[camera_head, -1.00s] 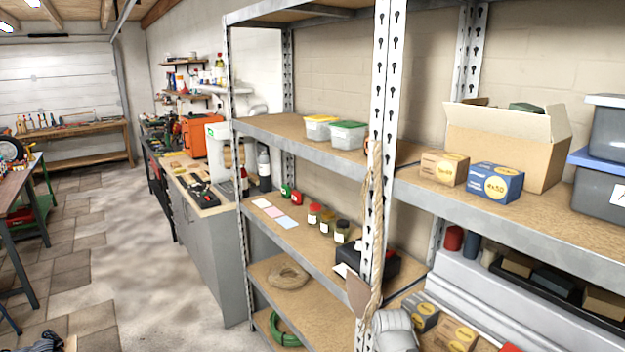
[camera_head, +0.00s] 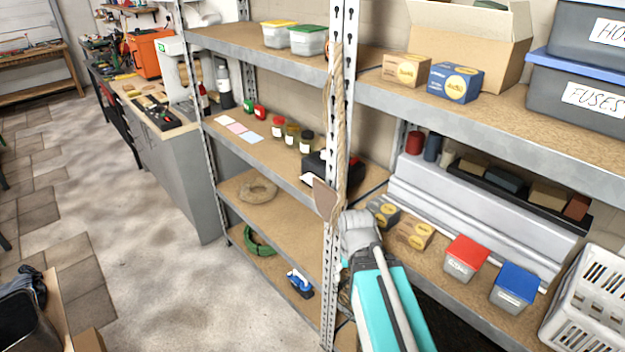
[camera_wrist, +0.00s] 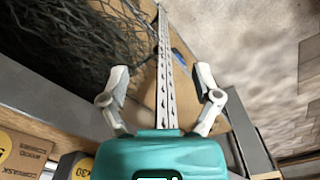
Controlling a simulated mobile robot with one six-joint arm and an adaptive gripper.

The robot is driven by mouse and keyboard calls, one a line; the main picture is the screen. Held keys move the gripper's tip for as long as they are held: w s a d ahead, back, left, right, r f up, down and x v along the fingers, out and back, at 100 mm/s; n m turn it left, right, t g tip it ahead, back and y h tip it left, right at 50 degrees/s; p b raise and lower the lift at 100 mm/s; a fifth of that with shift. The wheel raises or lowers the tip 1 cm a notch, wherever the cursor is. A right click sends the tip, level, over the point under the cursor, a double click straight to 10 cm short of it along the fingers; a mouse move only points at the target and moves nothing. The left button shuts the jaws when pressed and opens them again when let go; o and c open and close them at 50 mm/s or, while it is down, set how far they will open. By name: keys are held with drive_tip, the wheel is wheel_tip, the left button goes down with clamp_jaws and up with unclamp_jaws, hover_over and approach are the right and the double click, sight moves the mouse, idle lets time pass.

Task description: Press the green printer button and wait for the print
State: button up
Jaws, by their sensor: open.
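A dark box-shaped device (camera_head: 317,165), probably the printer, sits on the middle shelf behind the upright in the head view. A white slip (camera_head: 308,180) shows at its front. A hanging rope and the upright hide part of it, and I cannot make out a green button. My gripper (camera_wrist: 162,78) is open and empty in the wrist view, its two fingers spread either side of a perforated metal upright (camera_wrist: 164,60) seen beyond. The head view does not show the fingertips; my teal arm is at the lower middle.
The shelf upright (camera_head: 335,130) with its hanging rope (camera_head: 338,120) stands close to my arm. Jars (camera_head: 292,133) and paper cards (camera_head: 238,128) lie left of the device. Red (camera_head: 465,258) and blue (camera_head: 514,285) bins stand at right. The floor (camera_head: 130,230) at left is open.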

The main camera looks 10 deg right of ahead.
drive_tip(key=shift+c, duration=0.2)
clamp_jaws()
drive_tip(key=shift+a, duration=0.1)
idle(1.3)
